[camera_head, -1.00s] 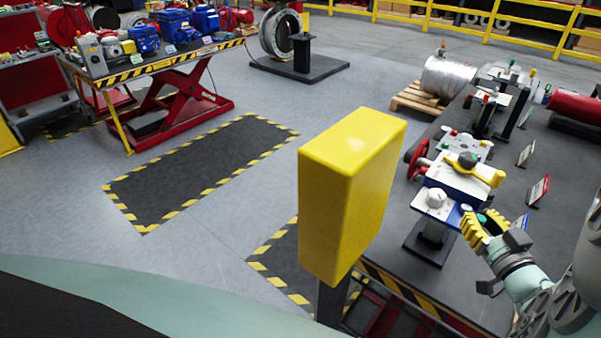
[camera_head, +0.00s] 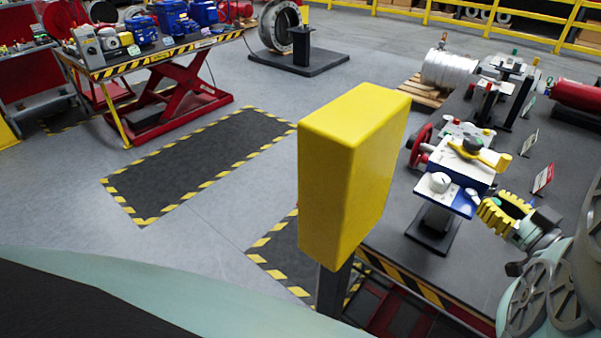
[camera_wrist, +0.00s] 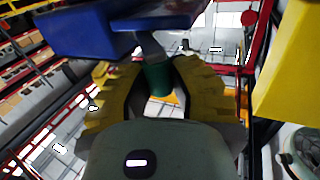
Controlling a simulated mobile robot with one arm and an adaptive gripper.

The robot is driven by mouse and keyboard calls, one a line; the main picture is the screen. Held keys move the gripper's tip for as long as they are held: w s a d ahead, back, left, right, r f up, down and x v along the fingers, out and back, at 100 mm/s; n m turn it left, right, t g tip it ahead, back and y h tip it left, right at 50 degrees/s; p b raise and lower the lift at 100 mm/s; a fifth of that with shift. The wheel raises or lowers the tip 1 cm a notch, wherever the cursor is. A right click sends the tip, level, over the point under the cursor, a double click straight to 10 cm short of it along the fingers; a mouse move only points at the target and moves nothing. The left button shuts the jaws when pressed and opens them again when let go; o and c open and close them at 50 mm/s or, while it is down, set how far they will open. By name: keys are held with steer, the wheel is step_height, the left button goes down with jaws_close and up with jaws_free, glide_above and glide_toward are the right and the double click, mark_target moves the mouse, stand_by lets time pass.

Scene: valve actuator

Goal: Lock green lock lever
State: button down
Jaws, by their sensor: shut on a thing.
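The valve actuator (camera_head: 462,172) stands on the dark table, with a white top, blue sides, a yellow handle (camera_head: 480,153) and a red handwheel (camera_head: 420,146). My gripper (camera_head: 506,212), with ribbed yellow fingers, is at its near right side. In the wrist view, the green lock lever (camera_wrist: 157,80) hangs on a grey arm from the blue body (camera_wrist: 90,30). Its green end lies between the two fingers of my gripper (camera_wrist: 153,92), which is shut on it. The lower tip of the lever is partly hidden by my gripper's palm. In the head view, the fingers mostly hide the green end.
A yellow box on a post (camera_head: 350,180) stands left of the actuator, close to the table's striped edge (camera_head: 420,292). Small sign cards (camera_head: 543,178) and other valve parts stand on the table behind. Open floor (camera_head: 225,225) lies to the left.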

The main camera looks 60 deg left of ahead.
steer(key=c, duration=0.8)
jaws_free()
steer(key=shift+c, duration=0.2)
steer(key=shift+d, duration=0.15)
steer(key=s+d, duration=0.1)
steer(key=d, duration=1)
steer(key=shift+s+d, duration=0.3)
steer(key=shift+d, duration=0.1)
steer(key=shift+a, duration=0.1)
